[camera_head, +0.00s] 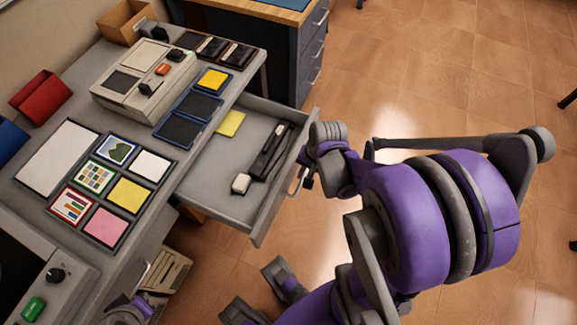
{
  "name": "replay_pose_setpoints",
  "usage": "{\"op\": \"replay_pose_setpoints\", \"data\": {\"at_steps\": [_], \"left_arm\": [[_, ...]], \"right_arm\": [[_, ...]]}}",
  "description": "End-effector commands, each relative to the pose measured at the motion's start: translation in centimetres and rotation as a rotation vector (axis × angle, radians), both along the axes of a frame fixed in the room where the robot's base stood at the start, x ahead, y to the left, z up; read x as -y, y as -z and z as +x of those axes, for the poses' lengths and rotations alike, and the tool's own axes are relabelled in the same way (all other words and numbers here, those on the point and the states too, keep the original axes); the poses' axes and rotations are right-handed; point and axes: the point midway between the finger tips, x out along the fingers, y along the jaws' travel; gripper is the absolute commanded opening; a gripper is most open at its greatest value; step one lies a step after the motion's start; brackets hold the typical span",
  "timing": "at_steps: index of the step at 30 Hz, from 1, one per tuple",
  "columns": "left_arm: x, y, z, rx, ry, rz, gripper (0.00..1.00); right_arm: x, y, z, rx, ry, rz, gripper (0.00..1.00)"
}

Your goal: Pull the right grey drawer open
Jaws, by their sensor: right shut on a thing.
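The right grey drawer (259,228) of the desk is pulled well out, with its inside showing. It holds a yellow pad (231,123), a long black tool (266,150) and a small white block (241,183). My right gripper (305,181) is at the drawer's front and shut on its handle (293,184); the fingers are small and partly hidden by the wrist. A grey and purple piece at the bottom left edge seems to be part of my left arm; its fingers cannot be made out.
The grey desk (40,207) carries a beige device (145,77), dark trays (181,131) and several framed cards (130,194). A dark blue cabinet (281,45) stands behind. The tiled floor (450,75) on the right is open.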

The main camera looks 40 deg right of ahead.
Motion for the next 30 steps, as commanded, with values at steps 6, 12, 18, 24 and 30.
{"op": "replay_pose_setpoints", "data": {"at_steps": [6,12,18,24,30], "left_arm": [[0.0,0.0,0.0,0.000,0.000,0.000,0.00],[0.0,0.0,0.0,0.000,0.000,0.000,0.00],[0.0,0.0,0.0,0.000,0.000,0.000,0.00],[0.0,0.0,0.0,0.000,0.000,0.000,0.00],[0.0,0.0,0.0,0.000,0.000,0.000,0.00]], "right_arm": [[1.2,-0.1,-2.5,0.001,0.004,-0.002,0.00],[1.5,-0.1,-3.3,0.002,0.002,-0.002,0.00],[1.5,-0.1,-3.4,0.002,0.000,-0.001,0.00],[1.5,-0.1,-3.4,0.002,0.000,-0.001,0.20],[1.5,0.0,-3.4,0.001,0.000,-0.001,0.27]]}}
